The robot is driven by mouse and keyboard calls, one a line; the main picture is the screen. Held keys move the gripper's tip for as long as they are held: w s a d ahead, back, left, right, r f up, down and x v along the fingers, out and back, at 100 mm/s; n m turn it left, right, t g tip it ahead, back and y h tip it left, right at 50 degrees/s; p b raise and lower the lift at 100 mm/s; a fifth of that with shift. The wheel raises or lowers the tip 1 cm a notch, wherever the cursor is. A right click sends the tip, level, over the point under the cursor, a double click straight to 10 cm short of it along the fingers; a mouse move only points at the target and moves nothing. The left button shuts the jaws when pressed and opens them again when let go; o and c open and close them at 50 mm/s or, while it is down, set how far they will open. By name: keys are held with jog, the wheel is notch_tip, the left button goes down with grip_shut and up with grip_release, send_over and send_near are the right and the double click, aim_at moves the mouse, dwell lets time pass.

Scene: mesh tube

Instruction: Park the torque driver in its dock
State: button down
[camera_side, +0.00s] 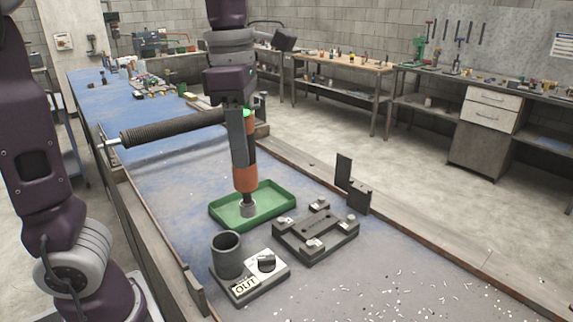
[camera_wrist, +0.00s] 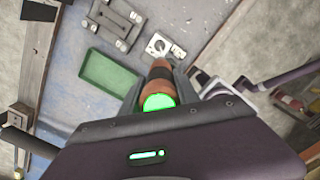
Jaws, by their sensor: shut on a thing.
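The torque driver (camera_side: 245,178) is orange and black with a grey socket at its lower end. It hangs upright in my gripper (camera_side: 238,130), which is shut on its upper part. In the wrist view the driver (camera_wrist: 160,74) points away between the fingers, its round end glowing green. In the side view its socket overlaps the green tray; I cannot tell its height above it. The dock looks to be the dark open cup (camera_side: 227,256) on a grey base with a knob and an "OUT" label (camera_side: 245,286). The cup is empty-looking, nearer the camera than the driver.
A green tray (camera_side: 221,211) lies behind the cup. A dark bolted fixture plate (camera_side: 315,235) and an upright black bracket (camera_side: 353,187) stand to the right. A ribbed dark tube (camera_side: 170,129) spans from the left rail towards my gripper. Pale chips litter the front right bench.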

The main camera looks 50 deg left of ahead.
jog(key=s+a+f, duration=0.2)
jog(key=s+f, duration=0.2)
jog(key=f, duration=0.1)
jog(key=shift+s+f, duration=0.2)
jog(key=shift+f, duration=0.1)
notch_tip(320, 180, down, 7)
jog(key=shift+r, duration=0.2)
dwell(6.7)
